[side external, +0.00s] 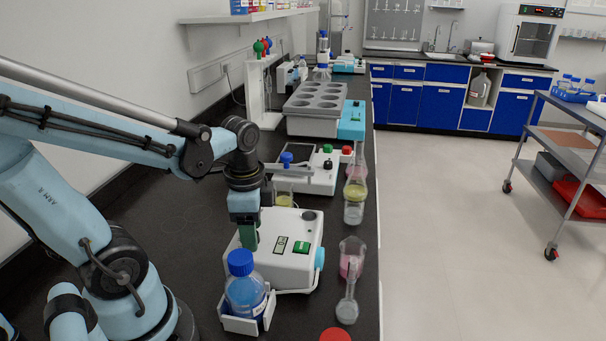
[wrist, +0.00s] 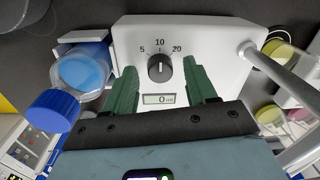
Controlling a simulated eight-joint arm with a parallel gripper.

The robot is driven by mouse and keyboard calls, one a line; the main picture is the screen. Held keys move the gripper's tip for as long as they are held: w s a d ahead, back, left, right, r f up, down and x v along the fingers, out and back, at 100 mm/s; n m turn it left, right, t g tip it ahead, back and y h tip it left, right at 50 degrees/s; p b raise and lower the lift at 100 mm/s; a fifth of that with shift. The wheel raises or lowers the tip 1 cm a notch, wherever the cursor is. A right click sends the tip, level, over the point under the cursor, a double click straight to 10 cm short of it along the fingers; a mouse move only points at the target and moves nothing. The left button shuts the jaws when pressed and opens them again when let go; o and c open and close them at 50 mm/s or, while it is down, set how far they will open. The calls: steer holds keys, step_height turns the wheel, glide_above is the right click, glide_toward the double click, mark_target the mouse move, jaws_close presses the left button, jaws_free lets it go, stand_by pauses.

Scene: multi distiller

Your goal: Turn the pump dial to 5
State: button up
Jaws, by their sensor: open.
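The white pump (side external: 290,262) stands on the dark bench under my gripper. Its black dial (wrist: 159,67) shows in the wrist view, with the marks 5, 10 and 20 around it. The dial's pale line appears to point up toward 10. A small display (wrist: 159,99) below it reads 0 ml. My gripper (wrist: 160,72) is open, with one green finger to each side of the dial and a gap on both sides; contact is not visible. In the side view my gripper (side external: 249,235) is pointed down at the pump and hides part of its top.
A blue-capped bottle of blue liquid (side external: 245,288) sits in a white holder close beside the pump. A flask with pink liquid (side external: 352,262) and other glassware stand along the bench's right edge. A white device with knobs (side external: 318,172) is behind. Bare bench lies to the left.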

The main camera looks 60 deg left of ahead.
steer(key=shift+f, duration=0.1)
jaws_close()
stand_by(0.4)
steer(key=shift+n, duration=0.3)
steer(key=n, duration=0.4)
steer(key=shift+w+n+g, duration=0.1)
steer(key=shift+n+g, duration=0.2)
steer(key=shift+n, duration=1.9)
jaws_free()
